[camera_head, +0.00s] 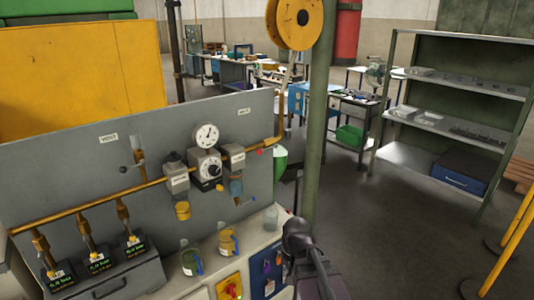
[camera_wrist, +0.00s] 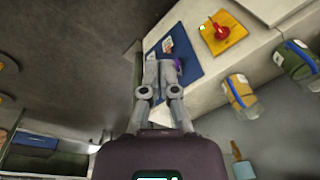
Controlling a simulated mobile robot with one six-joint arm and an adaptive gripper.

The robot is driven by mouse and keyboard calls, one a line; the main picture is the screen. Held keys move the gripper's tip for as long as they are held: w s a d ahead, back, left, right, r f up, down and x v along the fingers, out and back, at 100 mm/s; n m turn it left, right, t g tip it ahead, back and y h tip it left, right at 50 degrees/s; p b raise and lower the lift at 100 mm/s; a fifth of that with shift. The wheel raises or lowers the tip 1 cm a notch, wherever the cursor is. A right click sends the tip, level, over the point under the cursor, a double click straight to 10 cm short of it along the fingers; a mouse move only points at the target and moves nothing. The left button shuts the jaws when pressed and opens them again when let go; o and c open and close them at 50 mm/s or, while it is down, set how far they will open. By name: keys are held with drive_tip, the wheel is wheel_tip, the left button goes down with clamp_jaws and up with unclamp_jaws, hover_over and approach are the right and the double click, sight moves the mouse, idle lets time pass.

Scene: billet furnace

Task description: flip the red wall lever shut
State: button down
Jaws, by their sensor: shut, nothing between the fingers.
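A red handle (camera_head: 231,290) sits on a yellow plate (camera_head: 222,281) on the front of the white cabinet, at the lower edge of the head view. It also shows at the top of the wrist view as a red handle (camera_wrist: 221,30) on its yellow plate. Which way it is turned is too small to tell. My gripper (camera_wrist: 160,63) is shut and empty. In the wrist view its fingertips overlap the blue plate (camera_wrist: 183,65), to the left of and below the red handle and apart from it. Whether they touch the blue plate cannot be told.
The blue plate bears a small purple item. Jars (camera_head: 227,243) stand on the cabinet's ledge. A grey panel (camera_head: 75,150) with gauges and a brass pipe rises behind. A green post (camera_head: 315,150) stands close by. Open floor (camera_head: 420,240) lies to the right, before shelves (camera_head: 450,125).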

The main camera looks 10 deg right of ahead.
drive_tip(key=w+d+r+m+t+y+p, duration=0.1)
drive_tip(key=w+r+m+t+p, duration=0.2)
drive_tip(key=w+r+m, duration=0.4)
drive_tip(key=w+d+r+m+t+y+p, duration=0.2)
drive_tip(key=w+r+m, duration=0.5)
drive_tip(key=w+m, duration=0.4)
drive_tip(key=w+d+r+m+t+y+p, duration=0.1)
drive_tip(key=w+r+m+t+p, duration=0.3)
drive_tip(key=w+m, duration=0.5)
drive_tip(key=shift+w+d+r+t+y+p, duration=0.5)
drive_tip(key=shift+w+r+p, duration=1)
drive_tip(key=shift+w, duration=1.6)
drive_tip(key=shift+a+g, duration=0.1)
drive_tip(key=shift+g, duration=0.2)
drive_tip(key=b+x, duration=0.6)
drive_tip(key=x, duration=0.4)
drive_tip(key=shift+w+a+r+p, duration=0.1)
drive_tip(key=shift+w+r+p, duration=0.05)
drive_tip(key=shift+r+p, duration=0.95)
drive_tip(key=shift+w+a+r+p, duration=0.1)
drive_tip(key=shift+w+r+p, duration=0.1)
drive_tip(key=shift+r+p, duration=0.9)
